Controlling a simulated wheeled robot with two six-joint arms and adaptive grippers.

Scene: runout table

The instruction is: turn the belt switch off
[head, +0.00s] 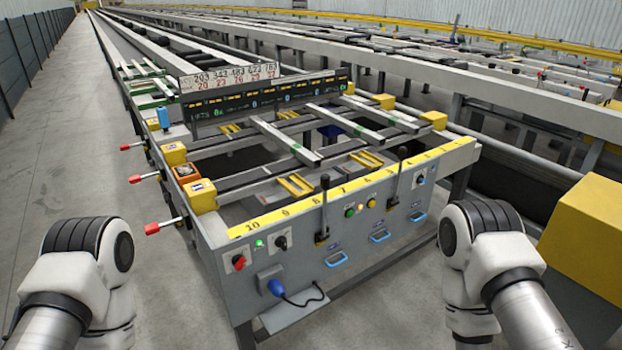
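The runout table's grey front panel (310,235) stands ahead of me. At its left end are a red rotary switch (238,262), a lit green lamp (259,243) and a black rotary switch (281,243). Another black rotary switch (421,180) is near the right end. I cannot read any label that tells which is the belt switch, and the knob positions are too small to tell. My two arms show at the lower left and lower right, apart from the panel. Neither gripper is in view.
Two black-handled levers (324,205) stick up at the panel. A blue plug with a cable (276,288) juts out below the red switch. Red-tipped handles (152,228) protrude on the left side. A yellow block (590,225) stands at right. Floor at left is clear.

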